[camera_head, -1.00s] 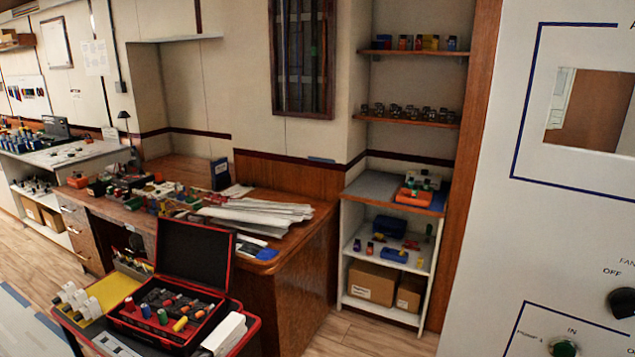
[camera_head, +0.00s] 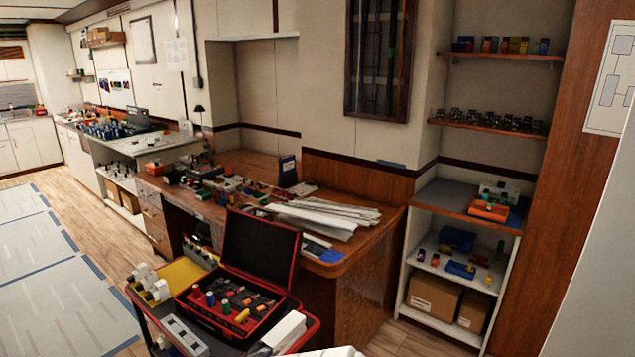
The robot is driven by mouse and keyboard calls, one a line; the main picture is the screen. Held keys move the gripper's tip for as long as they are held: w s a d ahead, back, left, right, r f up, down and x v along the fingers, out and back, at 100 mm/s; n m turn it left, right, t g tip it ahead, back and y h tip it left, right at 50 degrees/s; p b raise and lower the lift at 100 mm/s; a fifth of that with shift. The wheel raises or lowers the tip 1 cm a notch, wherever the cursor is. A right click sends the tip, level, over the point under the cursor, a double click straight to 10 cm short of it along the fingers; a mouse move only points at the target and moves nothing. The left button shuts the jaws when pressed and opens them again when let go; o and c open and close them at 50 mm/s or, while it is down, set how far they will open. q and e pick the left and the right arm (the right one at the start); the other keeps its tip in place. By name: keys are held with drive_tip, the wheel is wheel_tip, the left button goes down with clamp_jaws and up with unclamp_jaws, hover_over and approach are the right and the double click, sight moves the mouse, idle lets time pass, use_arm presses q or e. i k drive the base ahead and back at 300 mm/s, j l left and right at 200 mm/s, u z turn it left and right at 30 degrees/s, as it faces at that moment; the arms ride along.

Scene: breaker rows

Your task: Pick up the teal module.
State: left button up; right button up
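I cannot pick out a teal module for certain. An open black case with a red rim (camera_head: 260,258) stands on a cart in the lower middle. Small coloured parts also lie on the wooden desk (camera_head: 345,258) and on the shelves at the right, too small to tell apart. Neither of my grippers is in view.
The white shelf unit (camera_head: 395,300) at the right holds boxes (camera_head: 433,298) and small parts. Papers (camera_head: 325,215) lie on the desk. A white panel (camera_head: 600,250) closes off the right edge. Open floor (camera_head: 50,270) with grey mats lies at the left.

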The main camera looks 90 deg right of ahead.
sight(486, 194)
drive_tip(key=l, duration=0.6)
drive_tip(key=i+l+z, duration=0.15)
drive_tip(key=l, duration=0.4)
drive_tip(key=k+l+z, duration=0.1)
drive_tip(key=l+z, duration=0.35)
drive_tip(key=l, duration=0.75)
drive_tip(key=l+z, duration=0.5)
drive_tip(key=l, duration=0.65)
drive_tip(key=l+z, duration=0.35)
drive_tip(key=i+l+z, duration=0.2)
drive_tip(key=l+z, duration=0.2)
drive_tip(key=l, duration=0.15)
